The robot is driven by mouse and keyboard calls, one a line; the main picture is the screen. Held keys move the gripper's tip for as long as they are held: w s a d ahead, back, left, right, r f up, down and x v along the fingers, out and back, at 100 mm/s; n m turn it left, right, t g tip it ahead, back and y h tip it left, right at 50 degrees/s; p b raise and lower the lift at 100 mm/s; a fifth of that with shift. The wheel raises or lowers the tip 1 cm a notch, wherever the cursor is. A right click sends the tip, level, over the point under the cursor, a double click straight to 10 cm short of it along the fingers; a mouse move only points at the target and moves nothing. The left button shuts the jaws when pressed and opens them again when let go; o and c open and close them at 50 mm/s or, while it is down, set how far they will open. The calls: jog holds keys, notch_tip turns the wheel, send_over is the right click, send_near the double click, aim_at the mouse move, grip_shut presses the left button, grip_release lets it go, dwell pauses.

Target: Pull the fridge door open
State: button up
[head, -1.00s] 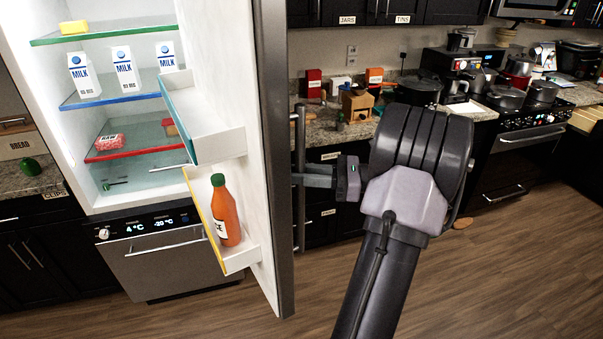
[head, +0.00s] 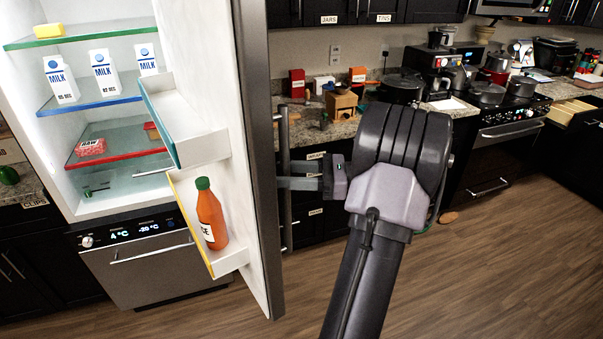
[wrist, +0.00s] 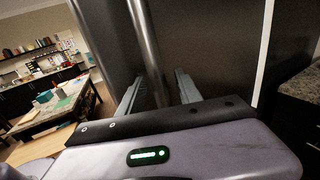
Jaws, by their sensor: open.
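The fridge door (head: 262,150) stands wide open, swung out toward me, with its shelves facing left. Its long vertical bar handle (head: 286,180) is on the outer face, to the right of the door's edge. My gripper (head: 287,183) is at the handle, pointing left toward the door. In the wrist view my gripper (wrist: 160,85) has its two fingers apart, with the handle (wrist: 146,45) running down between them near the left finger. Whether a finger touches the handle I cannot tell. The fridge interior (head: 110,120) is exposed at left.
A juice bottle (head: 210,213) stands in the yellow-edged door bin (head: 228,262). Milk cartons (head: 103,72) stand on the blue shelf. A cluttered counter (head: 335,130) lies behind my arm, with a stove (head: 507,120) at right.

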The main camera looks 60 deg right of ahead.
jog(key=p+v, duration=0.4)
jog(key=v, duration=1.3)
jog(key=shift+p, duration=0.35)
